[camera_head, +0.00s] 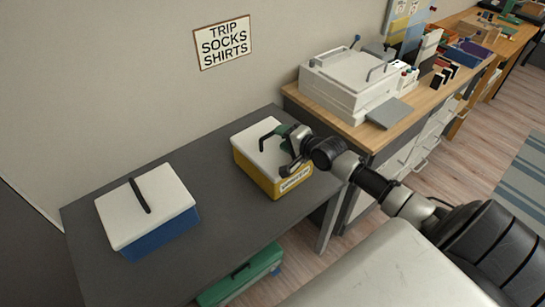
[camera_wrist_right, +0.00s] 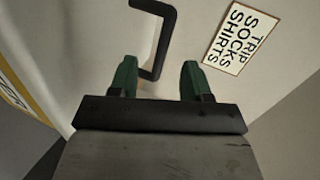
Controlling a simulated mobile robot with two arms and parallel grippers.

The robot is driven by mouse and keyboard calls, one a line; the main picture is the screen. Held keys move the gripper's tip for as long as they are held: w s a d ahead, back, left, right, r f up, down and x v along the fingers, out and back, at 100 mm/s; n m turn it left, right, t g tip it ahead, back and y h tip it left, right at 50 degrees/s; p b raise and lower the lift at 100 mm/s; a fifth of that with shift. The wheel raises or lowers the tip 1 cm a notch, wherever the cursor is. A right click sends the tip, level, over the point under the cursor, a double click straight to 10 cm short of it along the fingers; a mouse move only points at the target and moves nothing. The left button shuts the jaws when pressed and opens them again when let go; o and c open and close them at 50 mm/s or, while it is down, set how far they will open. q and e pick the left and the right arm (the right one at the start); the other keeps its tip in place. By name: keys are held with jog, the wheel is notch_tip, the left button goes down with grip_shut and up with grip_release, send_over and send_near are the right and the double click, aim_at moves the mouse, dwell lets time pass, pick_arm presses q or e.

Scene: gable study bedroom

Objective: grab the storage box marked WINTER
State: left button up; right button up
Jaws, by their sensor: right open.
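A yellow storage box (camera_head: 262,178) with a white lid (camera_head: 256,152) stands on the dark grey table. A label (camera_head: 295,180) is on its front, but its word is too small to read surely. A black bar handle (camera_head: 267,135) rises from the lid. My right gripper (camera_head: 287,148) is open over the lid's right side, beside the handle. In the right wrist view the handle (camera_wrist_right: 163,25) lies ahead of the green fingers (camera_wrist_right: 157,78), its near end appearing between them; contact cannot be told. My left gripper is not in view.
A blue box (camera_head: 160,238) with a white lid and black handle stands left on the table (camera_head: 215,205). A green box (camera_head: 240,278) is below. A white machine (camera_head: 345,85) sits on the wooden counter at right. A sign (camera_head: 223,43) hangs on the wall.

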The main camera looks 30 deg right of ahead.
jog(key=shift+x, duration=2.7)
jog(key=shift+r, duration=0.1)
jog(key=shift+c, duration=0.2)
grip_shut()
jog(key=shift+s+f, duration=0.2)
jog(key=shift+f, duration=0.05)
jog(key=shift+r, duration=0.1)
